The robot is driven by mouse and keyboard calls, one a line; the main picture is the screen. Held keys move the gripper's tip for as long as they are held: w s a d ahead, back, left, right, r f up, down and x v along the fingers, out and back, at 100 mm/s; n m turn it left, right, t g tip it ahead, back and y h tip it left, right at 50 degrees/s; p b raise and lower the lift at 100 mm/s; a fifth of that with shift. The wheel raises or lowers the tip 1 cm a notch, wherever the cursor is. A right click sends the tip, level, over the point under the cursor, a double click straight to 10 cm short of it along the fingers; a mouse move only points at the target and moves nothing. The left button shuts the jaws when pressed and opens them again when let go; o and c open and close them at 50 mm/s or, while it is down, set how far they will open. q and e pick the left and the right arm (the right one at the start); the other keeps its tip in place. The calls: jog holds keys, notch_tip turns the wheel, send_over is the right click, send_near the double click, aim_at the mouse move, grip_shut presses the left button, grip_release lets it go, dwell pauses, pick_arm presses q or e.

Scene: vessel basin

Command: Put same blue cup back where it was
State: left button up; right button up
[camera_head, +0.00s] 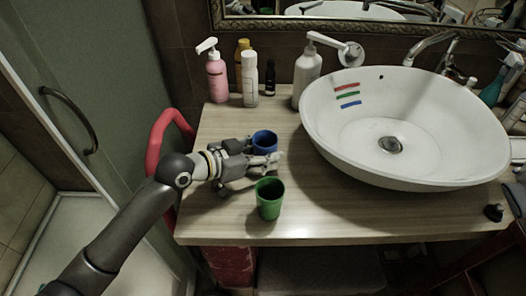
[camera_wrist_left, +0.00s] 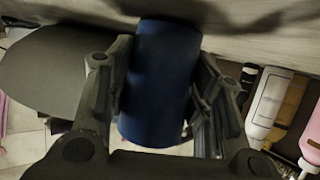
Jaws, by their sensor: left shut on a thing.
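The blue cup (camera_head: 264,141) is upright on the wooden counter, left of the basin. My left gripper (camera_head: 262,160) reaches in from the left and is shut on the cup. My right gripper is in neither view.
A green cup (camera_head: 269,198) stands near the counter's front edge, close to my gripper. A white basin (camera_head: 325,125) is to the right. A pink bottle (camera_head: 217,80), a white bottle (camera_head: 251,82) and a white pump bottle (camera_head: 306,72) stand behind. The counter (camera_head: 330,215) is clear in front of the basin.

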pick_arm(q)
jog(key=shift+f, duration=0.2)
jog(key=o, duration=0.9)
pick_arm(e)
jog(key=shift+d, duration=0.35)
pick_arm(q)
jog(key=shift+r, duration=0.3)
jog(key=b+v, duration=0.1)
jog(key=v, duration=0.9)
jog(key=shift+s+a, duration=0.2)
jog(key=shift+a, duration=0.1)
jog(key=shift+s+a+r, duration=0.35)
jog(key=shift+a, duration=0.05)
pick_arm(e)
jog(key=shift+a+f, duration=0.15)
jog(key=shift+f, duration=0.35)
